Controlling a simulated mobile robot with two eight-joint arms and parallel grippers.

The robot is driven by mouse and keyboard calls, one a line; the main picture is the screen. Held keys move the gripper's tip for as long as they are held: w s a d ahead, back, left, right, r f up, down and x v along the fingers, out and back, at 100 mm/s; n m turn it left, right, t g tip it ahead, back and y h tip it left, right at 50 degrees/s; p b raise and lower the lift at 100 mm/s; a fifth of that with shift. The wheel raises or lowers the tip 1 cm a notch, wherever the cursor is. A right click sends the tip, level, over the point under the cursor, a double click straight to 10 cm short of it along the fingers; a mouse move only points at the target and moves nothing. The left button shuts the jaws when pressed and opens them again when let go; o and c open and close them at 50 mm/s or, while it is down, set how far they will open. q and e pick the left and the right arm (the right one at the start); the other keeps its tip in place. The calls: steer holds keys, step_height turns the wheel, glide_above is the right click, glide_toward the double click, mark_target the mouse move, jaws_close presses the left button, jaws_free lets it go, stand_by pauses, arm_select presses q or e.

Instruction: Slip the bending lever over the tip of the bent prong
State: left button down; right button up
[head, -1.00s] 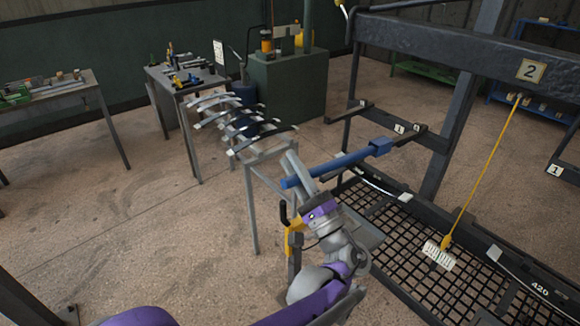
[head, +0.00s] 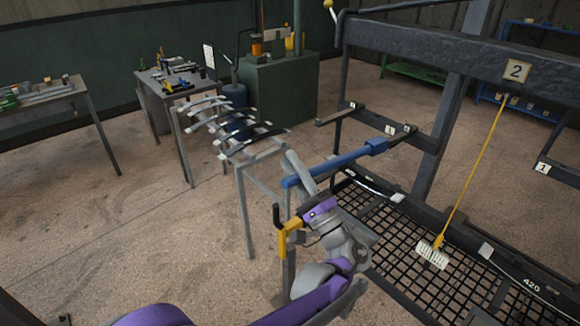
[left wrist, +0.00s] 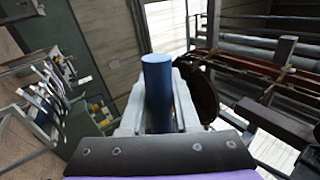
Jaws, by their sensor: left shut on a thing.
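The bending lever is a long blue bar (head: 335,166) with a square socket head (head: 376,146) at its far right end. My left gripper (head: 303,174) is shut on the bar near its near left end. In the left wrist view the blue bar (left wrist: 158,92) stands between the pale jaws (left wrist: 140,108). Dark prongs stick out from the rack, a left one (head: 336,115) and others by the number plates (head: 389,130). The socket head appears just below the right prongs; I cannot tell which prong is bent. No prong is seen inside the socket. My right gripper is out of view.
A stand with curved leaf springs (head: 235,128) is left of my arm. The rack's thick beam (head: 430,50) and mesh floor (head: 400,245) are at right. Open floor lies at left.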

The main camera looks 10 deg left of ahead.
arm_select(q)
steer(key=shift+w+d, duration=0.4)
steer(key=shift+w, duration=0.05)
steer(key=c, duration=0.6)
jaws_free()
steer(key=shift+o, duration=0.2)
steer(key=shift+f, duration=0.15)
steer(key=b+v, duration=0.2)
steer(key=v, duration=0.8)
steer(key=shift+s+d, duration=0.25)
steer(key=shift+d, duration=0.05)
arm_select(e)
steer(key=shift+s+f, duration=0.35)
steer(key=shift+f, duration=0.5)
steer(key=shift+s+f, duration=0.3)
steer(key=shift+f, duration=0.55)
arm_select(q)
steer(key=shift+f, duration=0.1)
